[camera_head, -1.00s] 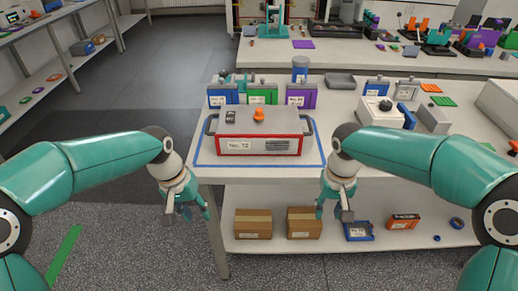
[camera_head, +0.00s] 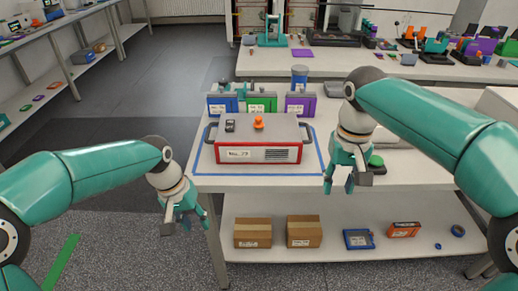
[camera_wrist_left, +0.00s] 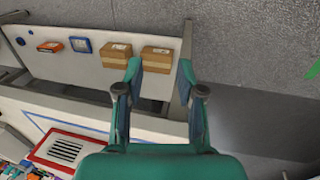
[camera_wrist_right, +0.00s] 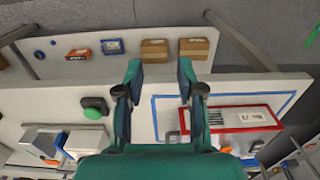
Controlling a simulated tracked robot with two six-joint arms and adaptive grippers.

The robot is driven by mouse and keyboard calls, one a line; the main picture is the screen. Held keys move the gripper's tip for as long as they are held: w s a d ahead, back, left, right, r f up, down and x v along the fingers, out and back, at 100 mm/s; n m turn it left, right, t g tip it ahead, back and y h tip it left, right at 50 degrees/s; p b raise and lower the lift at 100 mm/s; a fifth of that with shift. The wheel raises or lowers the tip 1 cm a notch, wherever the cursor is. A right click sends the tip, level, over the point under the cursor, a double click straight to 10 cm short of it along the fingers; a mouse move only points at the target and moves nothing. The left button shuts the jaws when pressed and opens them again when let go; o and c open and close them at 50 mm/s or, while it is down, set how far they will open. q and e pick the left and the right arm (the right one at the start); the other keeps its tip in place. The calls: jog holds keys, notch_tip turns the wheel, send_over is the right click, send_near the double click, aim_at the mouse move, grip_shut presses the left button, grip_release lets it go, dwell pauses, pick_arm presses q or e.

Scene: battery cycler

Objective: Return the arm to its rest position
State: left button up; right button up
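My left gripper (camera_head: 188,222) hangs in front of the table's left front corner, low, with nothing in it. In the left wrist view its two fingers (camera_wrist_left: 160,68) are apart. My right gripper (camera_head: 339,184) is above the table's front edge, right of the blue taped outline. In the right wrist view its fingers (camera_wrist_right: 160,68) are apart with nothing between them. The red-and-grey battery cycler box (camera_head: 258,140) sits inside the blue outline, apart from both grippers. An orange knob (camera_head: 258,122) is on its top.
Blue, green and purple modules (camera_head: 262,102) stand behind the box. A green button (camera_wrist_right: 93,108) is on the table near my right gripper. The lower shelf (camera_head: 270,222) holds two cardboard boxes (camera_head: 304,230) and small parts. Floor is clear left of the table.

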dwell(0.3)
